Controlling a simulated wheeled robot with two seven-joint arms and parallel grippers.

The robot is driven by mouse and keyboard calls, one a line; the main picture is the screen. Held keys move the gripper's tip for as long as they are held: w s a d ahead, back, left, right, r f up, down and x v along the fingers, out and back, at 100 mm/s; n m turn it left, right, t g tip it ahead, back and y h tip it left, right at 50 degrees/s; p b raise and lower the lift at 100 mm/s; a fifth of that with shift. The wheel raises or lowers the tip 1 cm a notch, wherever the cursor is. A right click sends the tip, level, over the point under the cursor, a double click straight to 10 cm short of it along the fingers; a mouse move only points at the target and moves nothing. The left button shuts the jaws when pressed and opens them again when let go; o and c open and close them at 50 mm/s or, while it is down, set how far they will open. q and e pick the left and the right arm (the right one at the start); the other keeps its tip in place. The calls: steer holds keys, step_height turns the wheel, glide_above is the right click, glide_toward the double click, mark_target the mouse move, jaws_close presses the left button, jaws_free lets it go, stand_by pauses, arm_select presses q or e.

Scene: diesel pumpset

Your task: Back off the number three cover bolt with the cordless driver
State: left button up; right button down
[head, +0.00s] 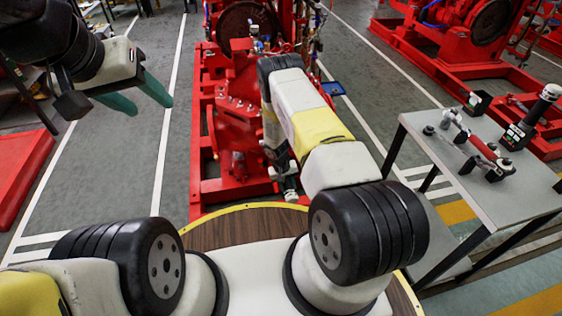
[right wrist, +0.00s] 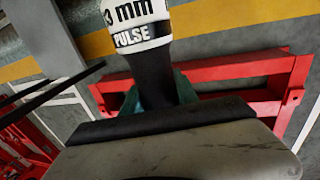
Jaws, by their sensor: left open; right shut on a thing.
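My right gripper (right wrist: 158,92) is shut on the black grip of a tool, which I take to be the cordless driver (right wrist: 136,32). Teal fingers show on both sides of the grip. In the head view my right forearm hides most of that hand, beside the red pump (head: 238,105). Small bolt-like spots show on the pump, but I cannot tell which is number three. My left gripper (head: 142,94) is open and empty at the upper left, above the floor.
A grey table (head: 515,190) stands at the right. On it are a red-handled tool (head: 484,150), a black upright tool with a white band (head: 533,115) and a black holder (head: 477,102). Another red machine (head: 450,35) is at the back right. Floor between pump and left red frame is clear.

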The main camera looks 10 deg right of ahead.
steer(key=shift+w+a+r, duration=0.1)
steer(key=shift+w+a, duration=0.05)
steer(key=shift+w, duration=0.1)
steer(key=shift+s+d, duration=0.2)
steer(key=shift+s, duration=2.55)
